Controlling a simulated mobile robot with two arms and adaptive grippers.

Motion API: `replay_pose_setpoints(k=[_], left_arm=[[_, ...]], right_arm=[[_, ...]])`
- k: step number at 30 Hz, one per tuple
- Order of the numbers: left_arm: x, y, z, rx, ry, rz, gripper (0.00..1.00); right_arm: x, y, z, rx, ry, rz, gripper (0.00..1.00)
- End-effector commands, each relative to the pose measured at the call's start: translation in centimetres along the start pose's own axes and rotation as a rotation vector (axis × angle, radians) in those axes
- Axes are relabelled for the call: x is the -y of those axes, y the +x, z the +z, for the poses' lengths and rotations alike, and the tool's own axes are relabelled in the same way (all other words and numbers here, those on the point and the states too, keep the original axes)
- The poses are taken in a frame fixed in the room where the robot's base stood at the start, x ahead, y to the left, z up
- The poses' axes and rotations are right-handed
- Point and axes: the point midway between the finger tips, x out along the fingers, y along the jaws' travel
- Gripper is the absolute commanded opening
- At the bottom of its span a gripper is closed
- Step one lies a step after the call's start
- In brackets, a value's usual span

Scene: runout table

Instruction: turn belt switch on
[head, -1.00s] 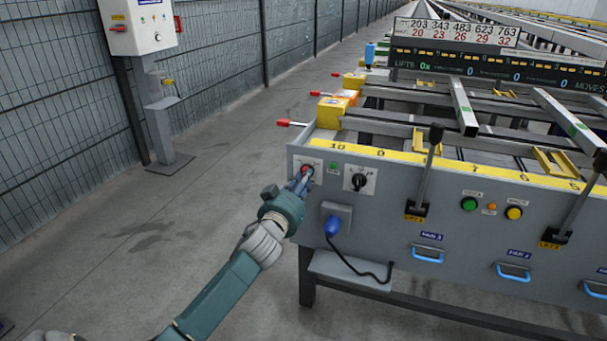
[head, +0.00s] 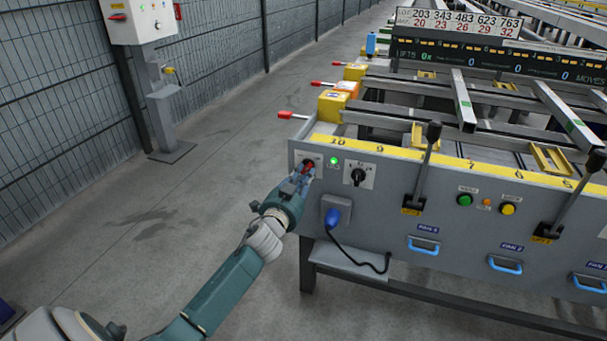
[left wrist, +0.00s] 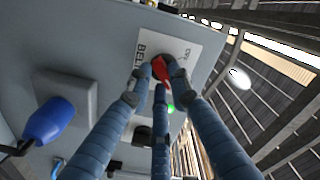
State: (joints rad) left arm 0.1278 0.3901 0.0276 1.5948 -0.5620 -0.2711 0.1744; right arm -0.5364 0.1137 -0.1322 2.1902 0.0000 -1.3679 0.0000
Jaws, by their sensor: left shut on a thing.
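The belt switch, a red handle (head: 309,167) on a pale plate, sits at the left end of the grey panel (head: 385,190). My left gripper (head: 303,176) is shut on this handle and partly hides it. In the left wrist view the red handle (left wrist: 160,70) lies between my blue-grey fingers, tilted against the plate marked "BEL..." (left wrist: 152,45). A small green lamp (head: 334,161) beside the switch is lit, and it glows in the left wrist view too (left wrist: 170,108). My right gripper is not in view.
A black rotary switch (head: 358,176) is right of the lamp. A blue plug (head: 333,223) with a cable is below. Upright levers (head: 424,165) stand along the panel. A white box on a post (head: 139,22) stands by the fence.

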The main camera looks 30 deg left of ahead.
Motion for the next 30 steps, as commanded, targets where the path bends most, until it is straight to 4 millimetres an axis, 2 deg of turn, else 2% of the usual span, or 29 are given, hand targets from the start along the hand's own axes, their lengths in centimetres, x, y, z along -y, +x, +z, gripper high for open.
replay_pose_setpoints(k=[18,19,21,22,30], left_arm=[[-0.06,-0.01,0.07,0.0,0.045,0.001,0.0],[-0.06,-0.01,0.06,0.0,0.045,0.001,0.21],[-0.06,-0.01,0.06,0.0,0.045,0.001,0.35],[-0.06,-0.01,0.06,0.0,0.045,0.001,0.39],[-0.03,-0.04,0.04,0.0,0.043,0.001,0.39]], right_arm=[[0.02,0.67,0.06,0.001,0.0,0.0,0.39],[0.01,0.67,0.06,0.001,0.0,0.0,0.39],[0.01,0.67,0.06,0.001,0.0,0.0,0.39],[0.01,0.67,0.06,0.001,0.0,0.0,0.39],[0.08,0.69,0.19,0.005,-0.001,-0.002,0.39]])
